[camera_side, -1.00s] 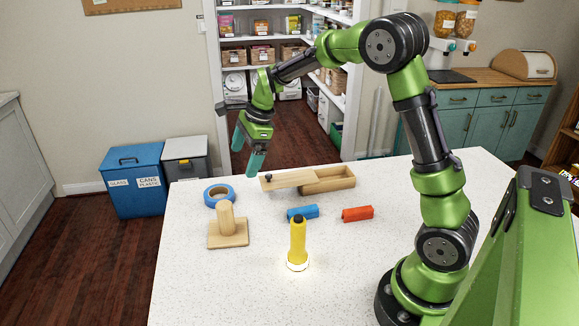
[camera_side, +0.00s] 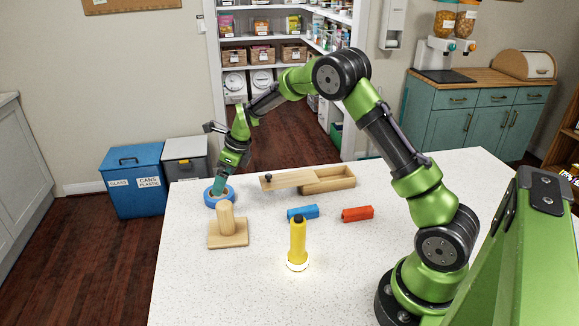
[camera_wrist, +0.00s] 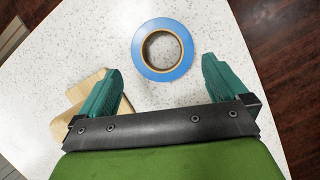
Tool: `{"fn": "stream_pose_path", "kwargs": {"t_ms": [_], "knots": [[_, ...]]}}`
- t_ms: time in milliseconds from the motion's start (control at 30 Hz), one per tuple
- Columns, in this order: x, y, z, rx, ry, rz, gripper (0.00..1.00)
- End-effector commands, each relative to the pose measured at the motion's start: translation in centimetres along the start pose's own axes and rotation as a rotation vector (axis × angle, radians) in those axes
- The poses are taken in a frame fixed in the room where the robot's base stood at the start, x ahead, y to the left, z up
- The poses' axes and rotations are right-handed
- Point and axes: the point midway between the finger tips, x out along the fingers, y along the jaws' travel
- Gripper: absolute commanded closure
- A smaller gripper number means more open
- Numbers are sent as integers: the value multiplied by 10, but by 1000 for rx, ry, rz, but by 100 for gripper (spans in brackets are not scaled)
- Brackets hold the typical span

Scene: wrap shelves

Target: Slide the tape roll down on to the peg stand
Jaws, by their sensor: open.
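The blue tape roll (camera_side: 210,200) lies flat on the white table, behind the peg stand in the side view. In the wrist view the tape roll (camera_wrist: 186,51) lies ahead of and between the fingers, its cardboard-lined hole showing. The peg stand (camera_side: 229,240) is a wooden square base with an upright thick peg. In the wrist view the stand (camera_wrist: 63,130) is partly hidden behind the left finger. My gripper (camera_side: 218,188) is open and empty, low over the tape roll in the side view. Its teal fingers (camera_wrist: 160,78) are spread wide; contact with the roll cannot be told.
A wooden box (camera_side: 335,187) with a lid partly slid off lies to the right. The table's front left is clear.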

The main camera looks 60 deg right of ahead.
Motion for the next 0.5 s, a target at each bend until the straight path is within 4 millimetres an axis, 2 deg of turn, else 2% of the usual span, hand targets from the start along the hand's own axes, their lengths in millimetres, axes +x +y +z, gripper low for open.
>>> {"fn": "stream_pose_path", "kwargs": {"t_ms": [167, 500], "knots": [[12, 0, 0, 0, -1, 0, 0], [56, -3, 0, -2, 0, 1, 0]]}}
